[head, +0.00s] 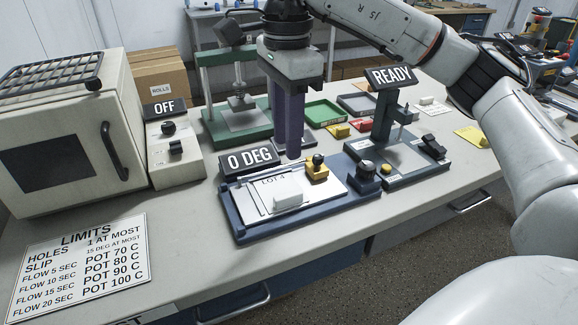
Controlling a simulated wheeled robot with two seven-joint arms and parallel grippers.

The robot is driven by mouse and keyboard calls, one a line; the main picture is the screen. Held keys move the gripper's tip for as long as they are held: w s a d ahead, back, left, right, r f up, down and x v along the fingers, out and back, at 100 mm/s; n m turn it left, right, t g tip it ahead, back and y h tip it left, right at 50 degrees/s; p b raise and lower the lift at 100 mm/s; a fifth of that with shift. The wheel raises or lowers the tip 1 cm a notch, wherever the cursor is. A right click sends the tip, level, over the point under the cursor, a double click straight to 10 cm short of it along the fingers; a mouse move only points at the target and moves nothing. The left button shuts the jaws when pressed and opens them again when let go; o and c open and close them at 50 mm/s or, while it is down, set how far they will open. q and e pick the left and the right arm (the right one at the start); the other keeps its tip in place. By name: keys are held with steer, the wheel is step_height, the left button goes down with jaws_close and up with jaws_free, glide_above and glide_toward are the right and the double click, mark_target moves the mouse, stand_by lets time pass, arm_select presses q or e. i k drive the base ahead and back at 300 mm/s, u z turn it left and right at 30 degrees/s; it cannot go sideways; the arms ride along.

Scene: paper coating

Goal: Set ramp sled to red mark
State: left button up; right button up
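The ramp is a blue base (243,235) under a "0 DEG" sign (250,160), and it looks flat. White sheets marked "LOT 4" (268,187) lie on it. A small white block (288,201), which looks like the sled, rests on the sheets near the front edge. A yellow clamp (317,170) with a black knob is at the ramp's back right. I cannot make out a red mark on the ramp. My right gripper (293,153) points down just behind the ramp, apart from the block. Its dark fingers look close together; their gap is unclear. My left gripper is out of view.
A "READY" stand (394,77) is to the right and a green press (215,125) behind. An oven (60,150) and "OFF" switch box (175,150) are left. The table front is clear between limits sheet (75,265) and ramp.

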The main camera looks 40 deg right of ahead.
mark_target(314, 165)
steer(key=z, duration=1.3)
